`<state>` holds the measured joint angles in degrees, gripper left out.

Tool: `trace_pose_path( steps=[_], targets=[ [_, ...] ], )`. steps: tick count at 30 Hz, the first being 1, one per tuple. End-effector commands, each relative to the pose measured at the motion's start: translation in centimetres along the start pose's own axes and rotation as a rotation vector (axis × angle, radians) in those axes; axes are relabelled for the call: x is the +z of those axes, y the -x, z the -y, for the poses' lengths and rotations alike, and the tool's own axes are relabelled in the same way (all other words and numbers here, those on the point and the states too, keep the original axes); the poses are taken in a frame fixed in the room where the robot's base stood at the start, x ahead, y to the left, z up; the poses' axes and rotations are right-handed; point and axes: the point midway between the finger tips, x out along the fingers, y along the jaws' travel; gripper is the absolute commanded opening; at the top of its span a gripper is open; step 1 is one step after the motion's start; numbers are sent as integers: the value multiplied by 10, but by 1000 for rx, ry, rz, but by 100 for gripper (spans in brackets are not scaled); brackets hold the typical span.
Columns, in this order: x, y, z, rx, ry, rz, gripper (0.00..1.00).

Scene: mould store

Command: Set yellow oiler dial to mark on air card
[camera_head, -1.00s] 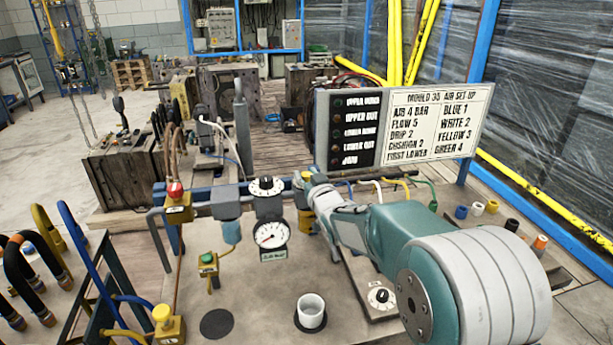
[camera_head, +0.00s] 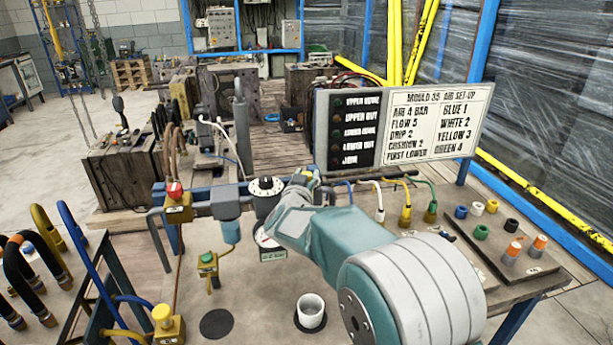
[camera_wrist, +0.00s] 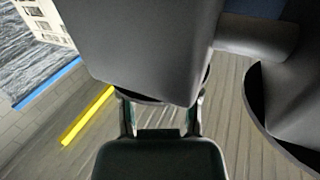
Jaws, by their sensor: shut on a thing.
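The white air card (camera_head: 440,122) stands on a board at the back right; it reads air 4 bar, flow 5, drip 2, cushion 2. My gripper (camera_head: 301,184) is at the right end of the air unit, where the yellow oiler is. It is shut on the oiler dial there. The dial, its scale and most of the oiler are hidden behind my wrist. In the wrist view a large grey body (camera_wrist: 150,45) fills the space in front of my gripper (camera_wrist: 160,118) and hides what is between the fingers.
A black-and-white regulator dial (camera_head: 265,187) and a partly covered gauge (camera_head: 268,242) are just left of my wrist. A white cup (camera_head: 311,311) stands in front. Coloured couplings (camera_head: 404,216) and caps (camera_head: 480,231) are at right.

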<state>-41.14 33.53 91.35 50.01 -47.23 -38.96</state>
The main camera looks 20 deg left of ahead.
Motion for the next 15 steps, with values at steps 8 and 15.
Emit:
trace_pose_path(
  steps=[8, 15],
  targets=[
    [-1, 0, 2, 72, 0, -3, 0],
    [-2, 0, 2, 91, -1, -4, 0]
  ],
)
